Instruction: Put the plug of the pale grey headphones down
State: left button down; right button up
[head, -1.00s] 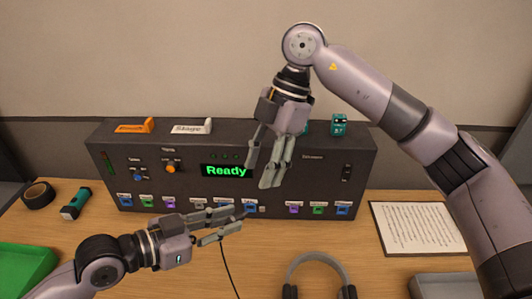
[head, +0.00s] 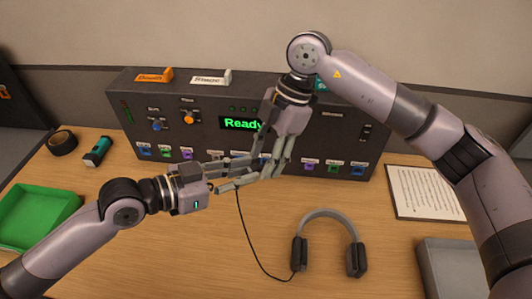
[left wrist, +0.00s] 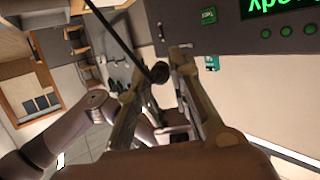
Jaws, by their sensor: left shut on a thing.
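The pale grey headphones (head: 326,216) lie on the wooden table right of the middle, dark ear cups toward me. A thin black cable (head: 247,237) runs from the left ear cup up to my left gripper (head: 250,172). That gripper is shut on the plug, which is hard to make out in the head view. In the left wrist view the dark plug (left wrist: 160,73) sits between the fingers, its cable (left wrist: 112,32) leading up and left. My right gripper (head: 268,158) hangs in front of the console, fingers apart and holding nothing visible.
The dark console (head: 345,115) with a green "Ready" display stands behind the grippers. A green tray (head: 68,208) is at left, near a torch (head: 97,151) and tape roll (head: 62,142). A printed sheet (head: 425,192) and grey tray (head: 452,265) are at right. Table before the headphones is clear.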

pick_arm(q)
jog(key=shift+s+d, duration=0.1)
pick_arm(e)
jog(key=shift+a, duration=0.1)
grip_shut()
pick_arm(q)
jog(key=c, duration=1.4)
grip_release()
jog(key=shift+a, duration=0.2)
